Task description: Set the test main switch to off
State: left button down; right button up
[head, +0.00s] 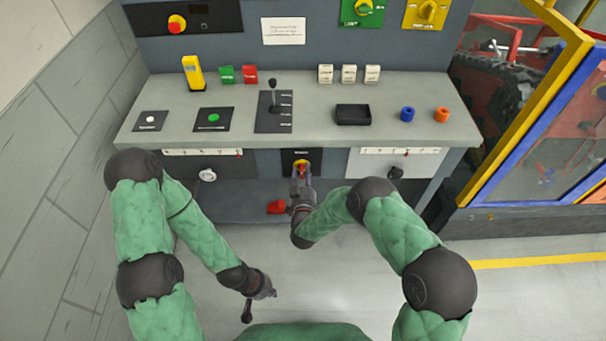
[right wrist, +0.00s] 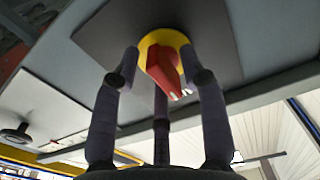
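A switch with a red handle on a yellow disc (head: 301,167) sits on a black plate in the middle of the console's front, under the worktop. The right wrist view shows its red handle (right wrist: 165,70) slanting down to the right. I cannot read its label. My right gripper (head: 299,180) is at this switch. In the right wrist view its fingers (right wrist: 161,78) are spread, with the red handle between them; I see no firm grip. My left gripper (head: 247,312) hangs low over the floor, away from the console; its finger opening is too small to tell.
The worktop (head: 325,132) holds a lever, a black tray (head: 353,115), several small blocks and rings. A red object (head: 277,207) is below the switch. Drawers with round knobs flank the switch. A yellow and blue framed fence (head: 530,120) stands at right. The floor in front is clear.

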jog(key=s, duration=1.2)
dwell(0.6)
jog(key=s+d+f+m+g+y+p, duration=0.1)
jog(key=s+d+f+g+y+p, duration=0.25)
jog(key=f+g, duration=0.55)
jog(key=s+d+g, duration=0.2)
jog(key=s+g, duration=0.2)
jog(key=s, duration=0.5)
jog(key=s+d+m+g+p, duration=0.1)
jog(key=s+d+g, duration=0.2)
jog(key=s, duration=0.7)
jog(key=shift+s+d+f+g+p, duration=0.3)
jog(key=shift+f+g, duration=0.15)
jog(key=shift+g, duration=0.35)
